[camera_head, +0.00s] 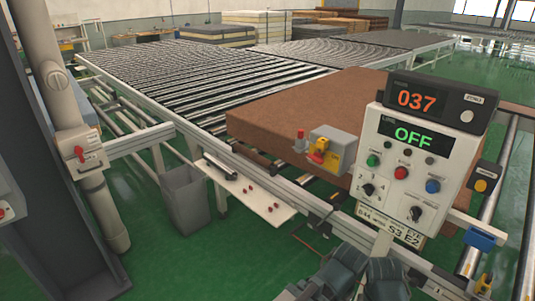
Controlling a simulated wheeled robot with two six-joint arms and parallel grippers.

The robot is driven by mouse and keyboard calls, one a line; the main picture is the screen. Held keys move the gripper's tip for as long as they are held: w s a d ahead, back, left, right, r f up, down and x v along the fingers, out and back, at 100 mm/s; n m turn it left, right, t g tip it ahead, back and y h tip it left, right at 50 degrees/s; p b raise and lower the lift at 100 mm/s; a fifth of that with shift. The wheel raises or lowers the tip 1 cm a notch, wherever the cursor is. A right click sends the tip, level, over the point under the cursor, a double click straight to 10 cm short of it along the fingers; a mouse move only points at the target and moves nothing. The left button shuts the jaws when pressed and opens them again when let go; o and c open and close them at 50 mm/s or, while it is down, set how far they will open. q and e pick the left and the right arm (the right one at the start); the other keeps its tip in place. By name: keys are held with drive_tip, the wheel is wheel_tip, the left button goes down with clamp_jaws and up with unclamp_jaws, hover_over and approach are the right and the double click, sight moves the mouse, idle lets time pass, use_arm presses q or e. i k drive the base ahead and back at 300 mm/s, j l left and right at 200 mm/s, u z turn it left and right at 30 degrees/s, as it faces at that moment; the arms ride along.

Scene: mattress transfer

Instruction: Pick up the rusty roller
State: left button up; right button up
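A short dark roller (220,168) lies on a narrow white shelf (250,196) on the near side of the conveyor. It looks black with a lighter end; I cannot make out rust on it at this size. Small red-topped pieces (270,208) are on the same shelf. Dark parts of my own arms show at the bottom centre of the head view. Neither gripper's fingertips can be seen, and nothing of mine is near the shelf.
A brown mattress block (290,108) lies on the roller conveyor (190,72). A control panel (410,150) reading 037 and OFF blocks the right side. A grey bin (186,199) stands below the conveyor's edge. A thick pipe (75,130) rises at left. Green floor is open.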

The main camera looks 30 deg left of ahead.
sight(266, 163)
drive_tip(key=i+j+u, duration=0.2)
drive_tip(key=i+j, duration=0.5)
drive_tip(key=i+j+u, duration=0.15)
drive_tip(key=i+j, duration=0.55)
drive_tip(key=i+j+u, duration=0.2)
drive_tip(key=i+j, duration=0.4)
drive_tip(key=i, duration=0.2)
